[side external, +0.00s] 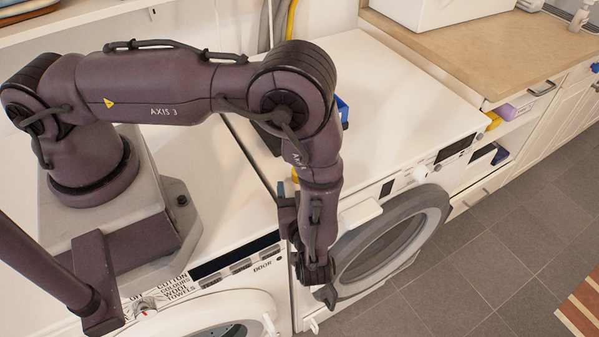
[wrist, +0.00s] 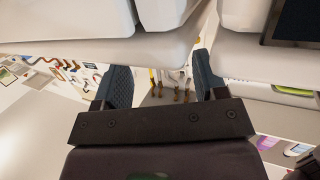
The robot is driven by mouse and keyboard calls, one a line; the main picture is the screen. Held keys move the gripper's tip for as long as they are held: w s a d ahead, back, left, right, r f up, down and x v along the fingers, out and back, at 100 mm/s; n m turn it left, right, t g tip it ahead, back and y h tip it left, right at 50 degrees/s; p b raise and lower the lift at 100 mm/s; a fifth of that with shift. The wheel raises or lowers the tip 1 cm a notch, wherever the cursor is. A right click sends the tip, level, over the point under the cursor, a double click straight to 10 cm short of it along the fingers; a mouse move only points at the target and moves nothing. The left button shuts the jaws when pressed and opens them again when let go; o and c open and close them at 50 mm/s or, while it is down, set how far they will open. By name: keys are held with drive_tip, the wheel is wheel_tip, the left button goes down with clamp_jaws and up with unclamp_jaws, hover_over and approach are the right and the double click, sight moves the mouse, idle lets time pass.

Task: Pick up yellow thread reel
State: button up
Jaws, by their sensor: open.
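My gripper (side external: 325,290) hangs in front of the washing machines, below their top edge, at the end of the bent arm. In the wrist view its two dark textured fingers (wrist: 161,78) are apart, with nothing held between them. A small yellow object (side external: 493,120) shows at the open drawer under the counter, right of the right machine; it may be the yellow thread reel, but it is too small to be sure. It is well apart from my gripper.
The right washing machine (side external: 385,85) has a mostly bare white top and a round door (side external: 425,205) standing open near my gripper. A blue object (side external: 342,110) is partly hidden behind my arm. The drawer holds a purple item (side external: 507,111).

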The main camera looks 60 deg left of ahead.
drive_tip(key=x, duration=0.4)
drive_tip(key=shift+w, duration=0.3)
drive_tip(key=c, duration=1)
drive_tip(key=shift+r, duration=0.1)
